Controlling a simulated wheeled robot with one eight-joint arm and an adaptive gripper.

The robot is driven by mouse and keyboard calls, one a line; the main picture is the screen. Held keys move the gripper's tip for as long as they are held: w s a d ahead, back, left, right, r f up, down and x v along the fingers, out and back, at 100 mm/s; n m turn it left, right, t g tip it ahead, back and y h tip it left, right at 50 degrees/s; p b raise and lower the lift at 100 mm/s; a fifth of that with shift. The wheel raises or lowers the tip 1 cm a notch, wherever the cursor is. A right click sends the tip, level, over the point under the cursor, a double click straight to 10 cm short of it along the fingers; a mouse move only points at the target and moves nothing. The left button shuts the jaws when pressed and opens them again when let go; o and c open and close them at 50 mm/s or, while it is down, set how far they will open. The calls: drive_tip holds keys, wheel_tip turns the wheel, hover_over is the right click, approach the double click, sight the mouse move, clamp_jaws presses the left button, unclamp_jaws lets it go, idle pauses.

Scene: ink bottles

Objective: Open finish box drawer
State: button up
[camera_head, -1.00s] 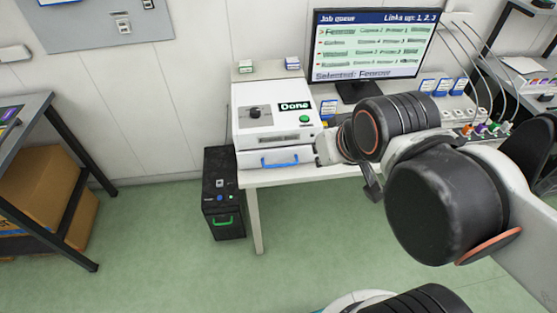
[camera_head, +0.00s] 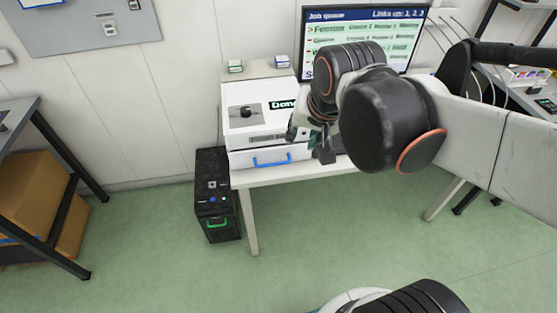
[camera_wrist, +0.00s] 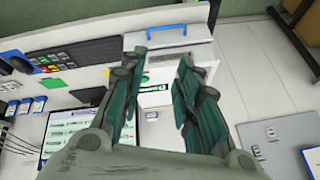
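In the wrist view the blue handle (camera_wrist: 166,28) shows above the fingertips, near the top edge. My gripper (camera_wrist: 160,58) is open, with two green-and-grey fingers apart and nothing between them. In the head view it is beside the box's right side, partly hidden by my arm. I see no contact with the handle.
A black bin unit (camera_head: 218,190) with a green handle stands on the floor left of the table (camera_head: 250,220). A monitor (camera_head: 405,45) stands behind my arm. A keyboard (camera_wrist: 88,50) lies beside the box. The green floor in front is clear.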

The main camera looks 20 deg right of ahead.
drive_tip(key=w+f+m+g+b, duration=0.2)
drive_tip(key=w+f+m, duration=0.45)
drive_tip(key=w, duration=0.25)
drive_tip(key=m+g, duration=0.2)
drive_tip(key=m, duration=0.5)
approach(279, 163)
drive_tip(key=shift+m, duration=0.25)
drive_tip(key=f+b, duration=0.4)
drive_tip(key=f, duration=0.1)
drive_tip(key=w+f+b, duration=0.1)
drive_tip(key=f+b, duration=0.1)
drive_tip(key=shift+w+d+f, duration=0.1)
drive_tip(key=shift+w+f, duration=0.05)
drive_tip(key=shift+f, duration=0.2)
clamp_jaws()
